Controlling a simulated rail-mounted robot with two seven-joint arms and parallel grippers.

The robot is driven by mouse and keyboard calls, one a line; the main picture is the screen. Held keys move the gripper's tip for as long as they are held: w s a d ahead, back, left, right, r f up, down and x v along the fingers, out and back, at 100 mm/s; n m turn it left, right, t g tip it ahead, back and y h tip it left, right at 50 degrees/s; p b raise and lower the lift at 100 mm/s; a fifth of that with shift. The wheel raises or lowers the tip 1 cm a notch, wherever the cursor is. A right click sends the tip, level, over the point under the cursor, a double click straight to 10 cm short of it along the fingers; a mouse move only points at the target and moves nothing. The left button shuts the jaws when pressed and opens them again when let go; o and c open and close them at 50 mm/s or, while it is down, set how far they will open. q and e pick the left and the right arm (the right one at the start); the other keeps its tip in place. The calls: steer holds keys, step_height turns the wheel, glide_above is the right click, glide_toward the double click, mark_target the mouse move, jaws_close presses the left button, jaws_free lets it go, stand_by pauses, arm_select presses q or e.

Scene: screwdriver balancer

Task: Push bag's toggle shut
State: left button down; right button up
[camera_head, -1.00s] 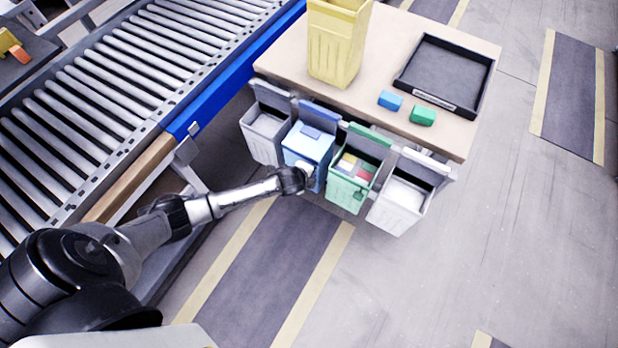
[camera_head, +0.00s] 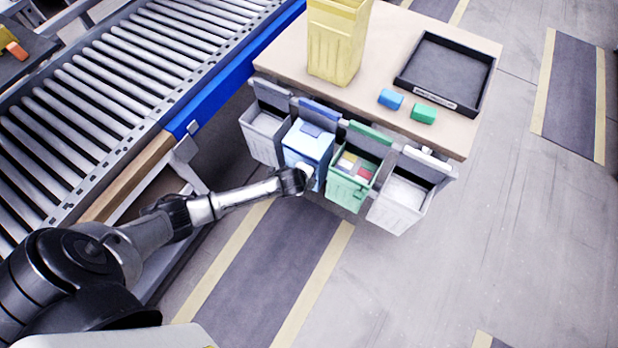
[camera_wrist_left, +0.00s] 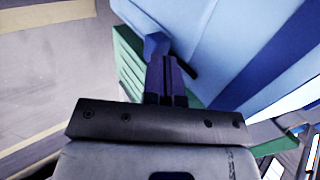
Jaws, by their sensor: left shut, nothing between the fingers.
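The light blue bag (camera_head: 309,146) hangs from the table's front edge, between a grey and a green bag. Its top looks covered by a blue flap. In the left wrist view the blue bag (camera_wrist_left: 220,45) fills the upper right. A small blue block, apparently the toggle (camera_wrist_left: 155,45), stands out from its side, with a dark bar beside it. My left gripper (camera_wrist_left: 166,62) is shut and empty, its fingertips right at the toggle; whether they touch I cannot tell. In the head view the left gripper (camera_head: 307,173) is at the bag's front right side. My right gripper is not in view.
The green bag (camera_head: 347,190) with coloured items is close to the right of my gripper. A grey bag (camera_head: 262,140) and a white bag (camera_head: 396,208) hang at the ends. A yellow bin (camera_head: 335,50) and black tray (camera_head: 420,75) stand on the table. Floor in front is clear.

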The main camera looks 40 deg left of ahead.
arm_select(q)
steer(key=shift+f, duration=0.45)
steer(key=w+p+v, duration=0.1)
steer(key=p+v, duration=0.9)
steer(key=p, duration=0.3)
steer(key=shift+r, duration=0.45)
stand_by(0.4)
stand_by(0.5)
